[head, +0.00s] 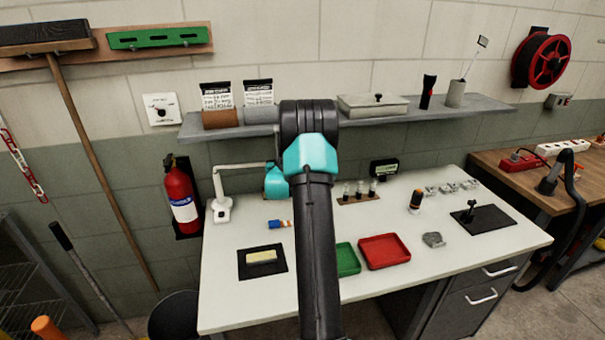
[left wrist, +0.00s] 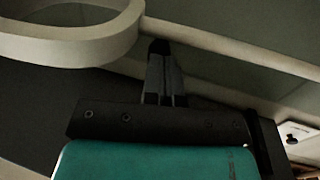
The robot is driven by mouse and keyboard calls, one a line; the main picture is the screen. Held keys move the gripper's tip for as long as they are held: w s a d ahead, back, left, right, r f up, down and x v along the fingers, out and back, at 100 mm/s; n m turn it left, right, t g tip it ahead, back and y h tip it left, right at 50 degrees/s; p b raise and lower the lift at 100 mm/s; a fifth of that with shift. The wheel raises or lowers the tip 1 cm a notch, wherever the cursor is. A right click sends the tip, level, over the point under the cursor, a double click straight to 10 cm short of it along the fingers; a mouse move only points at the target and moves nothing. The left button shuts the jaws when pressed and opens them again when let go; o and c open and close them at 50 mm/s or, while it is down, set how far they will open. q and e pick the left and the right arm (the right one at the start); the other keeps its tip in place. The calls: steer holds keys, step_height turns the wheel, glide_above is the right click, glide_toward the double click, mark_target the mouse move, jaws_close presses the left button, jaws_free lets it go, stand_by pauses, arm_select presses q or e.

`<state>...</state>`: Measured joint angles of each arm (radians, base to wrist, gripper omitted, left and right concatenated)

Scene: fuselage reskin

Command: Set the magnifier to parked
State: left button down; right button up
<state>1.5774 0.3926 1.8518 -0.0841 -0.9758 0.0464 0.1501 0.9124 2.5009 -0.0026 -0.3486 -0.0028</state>
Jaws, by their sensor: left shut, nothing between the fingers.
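The magnifier is a white bench lamp. Its base and post (head: 222,205) stand at the left rear of the white workbench. Its arm (head: 245,166) reaches right from the post top, and the far end is hidden behind my left arm. In the left wrist view, its pale ring head (left wrist: 70,48) is at upper left and its bar (left wrist: 235,48) slants off to the right. My left gripper (left wrist: 161,48) is shut and empty, its tips close under the bar beside the ring. I cannot tell whether they touch. In the head view my arm hides the fingers. My right gripper is not in view.
The workbench (head: 222,296) also holds a green tray (head: 347,259), a red tray (head: 385,251), a black mat (head: 245,271) with a pale block, and a vial rack (head: 358,198). A grey shelf (head: 245,130) hangs behind. A fire extinguisher (head: 181,195) is left of the magnifier.

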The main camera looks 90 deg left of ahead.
arm_select(q)
steer(key=s+d, duration=0.1)
steer(key=d, duration=1.2)
steer(key=shift+d+r, duration=0.35)
steer(key=shift+d, duration=0.05)
